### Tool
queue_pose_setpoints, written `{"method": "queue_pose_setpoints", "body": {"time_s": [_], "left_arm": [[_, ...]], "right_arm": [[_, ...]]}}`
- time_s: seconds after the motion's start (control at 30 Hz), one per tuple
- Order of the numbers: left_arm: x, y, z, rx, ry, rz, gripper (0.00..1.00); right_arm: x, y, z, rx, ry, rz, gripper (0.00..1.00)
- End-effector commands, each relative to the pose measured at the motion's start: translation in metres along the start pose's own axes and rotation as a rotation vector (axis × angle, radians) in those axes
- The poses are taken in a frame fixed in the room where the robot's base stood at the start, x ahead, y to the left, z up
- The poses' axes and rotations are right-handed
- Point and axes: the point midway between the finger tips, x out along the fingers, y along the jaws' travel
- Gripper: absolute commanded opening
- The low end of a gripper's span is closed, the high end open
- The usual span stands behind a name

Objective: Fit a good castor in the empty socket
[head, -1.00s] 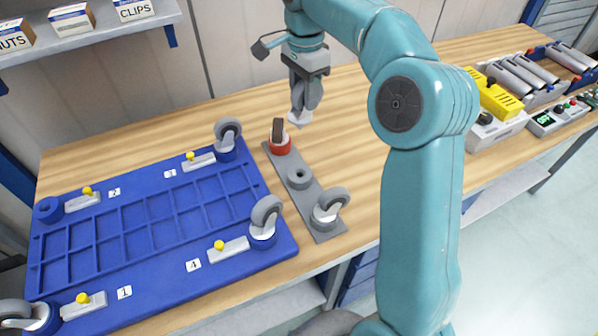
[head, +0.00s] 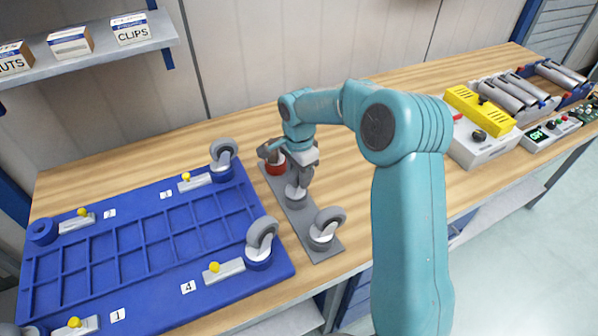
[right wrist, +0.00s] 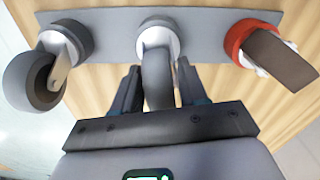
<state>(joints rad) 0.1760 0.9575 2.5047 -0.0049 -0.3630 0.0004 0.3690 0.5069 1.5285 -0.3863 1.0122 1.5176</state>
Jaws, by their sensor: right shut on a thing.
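My right gripper (head: 304,176) is shut on a grey-wheeled castor (right wrist: 157,80), at the middle holder (head: 295,194) of a grey strip (head: 325,247). In the wrist view the castor's white base sits at the holder's ring; whether it is fully seated I cannot tell. A second grey castor (head: 329,222) stands in the strip's near holder. A brown-wheeled castor (right wrist: 282,58) is in the red holder (head: 275,168) at the far end. The blue frame (head: 140,310) has an empty socket (head: 43,232) at corner 2. My left gripper is out of view.
Castors stand at corner 3 (head: 223,155) and corner 4 (head: 262,240) of the frame. Yellow-knobbed latches (head: 225,270) lie beside the corners. A yellow-topped device (head: 485,112) stands at the right. Bare wood lies behind the strip.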

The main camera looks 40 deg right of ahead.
Motion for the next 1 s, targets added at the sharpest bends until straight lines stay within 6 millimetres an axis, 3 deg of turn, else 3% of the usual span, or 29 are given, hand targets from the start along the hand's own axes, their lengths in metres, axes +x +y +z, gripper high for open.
{"method": "queue_pose_setpoints", "body": {"time_s": [0.4, 0.43, 0.5, 0.87, 1.0], "left_arm": [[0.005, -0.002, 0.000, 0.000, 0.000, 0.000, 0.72], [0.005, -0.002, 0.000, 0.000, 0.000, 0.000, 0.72], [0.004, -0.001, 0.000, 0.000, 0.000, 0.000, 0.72], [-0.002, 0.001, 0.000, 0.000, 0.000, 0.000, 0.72], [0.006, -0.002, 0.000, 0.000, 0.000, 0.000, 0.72]], "right_arm": [[0.006, -0.001, -0.001, 0.001, 0.001, -0.003, 0.00], [0.006, 0.000, -0.001, 0.000, 0.001, -0.002, 0.49], [0.005, 0.000, -0.001, 0.000, 0.001, -0.002, 0.68], [0.002, 0.000, -0.001, 0.000, 0.001, -0.001, 0.68], [-0.017, -0.001, -0.001, 0.001, 0.003, -0.008, 0.68]]}}
